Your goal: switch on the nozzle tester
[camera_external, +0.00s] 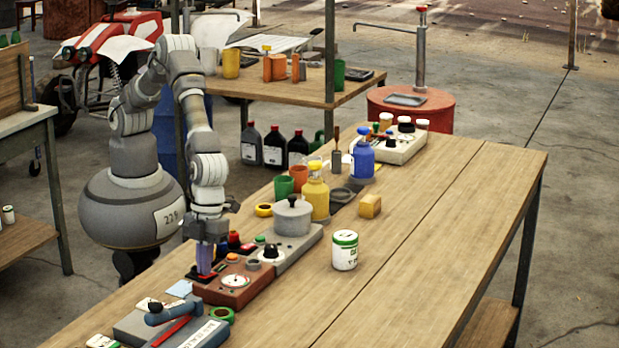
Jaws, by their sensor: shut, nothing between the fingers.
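A red-brown box with a round white dial (235,281) sits near the front left of the long wooden bench. It looks like the nozzle tester, but I can read no label on it. An orange button and a small black-and-red part show on its top. My gripper (205,270) points straight down at the left end of this box, beside the dial. Its fingers are shut with nothing between them. The tips are at or just above the box's top; I cannot tell whether they touch. The gripper hides part of that end.
A grey unit with a pot (292,217) adjoins the box behind. The bench's right half is clear.

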